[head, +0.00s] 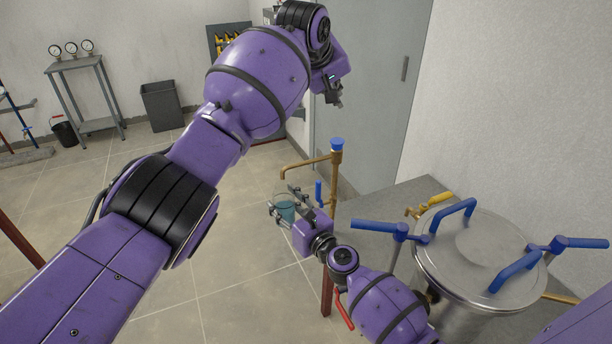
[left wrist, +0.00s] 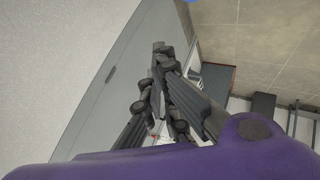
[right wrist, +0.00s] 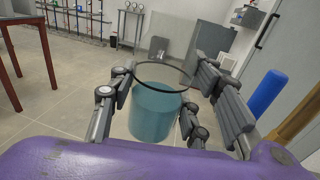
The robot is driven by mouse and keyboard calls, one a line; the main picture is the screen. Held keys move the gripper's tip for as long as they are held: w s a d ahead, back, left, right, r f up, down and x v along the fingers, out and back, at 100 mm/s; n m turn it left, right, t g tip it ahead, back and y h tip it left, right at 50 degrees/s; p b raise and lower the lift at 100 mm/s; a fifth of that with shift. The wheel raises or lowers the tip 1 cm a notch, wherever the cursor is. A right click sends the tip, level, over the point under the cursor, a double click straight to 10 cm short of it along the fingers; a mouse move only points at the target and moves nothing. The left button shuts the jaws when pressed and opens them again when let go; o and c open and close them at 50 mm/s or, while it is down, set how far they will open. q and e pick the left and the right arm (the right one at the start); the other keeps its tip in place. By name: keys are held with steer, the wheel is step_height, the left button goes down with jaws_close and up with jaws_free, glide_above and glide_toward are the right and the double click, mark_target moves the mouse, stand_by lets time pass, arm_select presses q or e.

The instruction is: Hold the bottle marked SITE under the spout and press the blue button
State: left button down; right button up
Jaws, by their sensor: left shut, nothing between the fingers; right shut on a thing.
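A clear bottle with teal liquid (head: 285,209) is held upright in my right gripper (head: 292,206). The right wrist view shows the bottle (right wrist: 154,112) between the two fingers; no SITE mark is readable. The brass spout (head: 297,163) bends down, its tip just above the bottle in the head view; I cannot tell whether they line up in depth. The blue button (head: 337,144) caps the brass post. My left gripper (head: 334,94) is shut and empty, above the button in the picture. Its closed fingers fill the middle of the left wrist view (left wrist: 160,60).
A steel vessel (head: 478,255) with blue clamp handles stands on the grey bench (head: 405,202) at right. A blue lever (head: 319,193) hangs beside the brass post. A grey door (head: 372,90) is behind. A gauge stand (head: 80,68) and a bin (head: 162,105) stand far left.

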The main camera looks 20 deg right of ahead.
arm_select(q)
steer(key=shift+a+r, duration=0.1)
steer(key=shift+r, duration=0.6)
glide_above(337, 144)
steer(key=w, duration=0.3)
step_height(337, 144, down, 9)
stand_by(1.2)
steer(key=shift+f, duration=0.35)
steer(key=shift+a+f, duration=0.1)
steer(key=shift+f, duration=0.45)
stand_by(1.4)
steer(key=shift+r, duration=0.15)
stand_by(1.8)
steer(key=shift+w+r, duration=0.1)
steer(key=shift+r, duration=0.75)
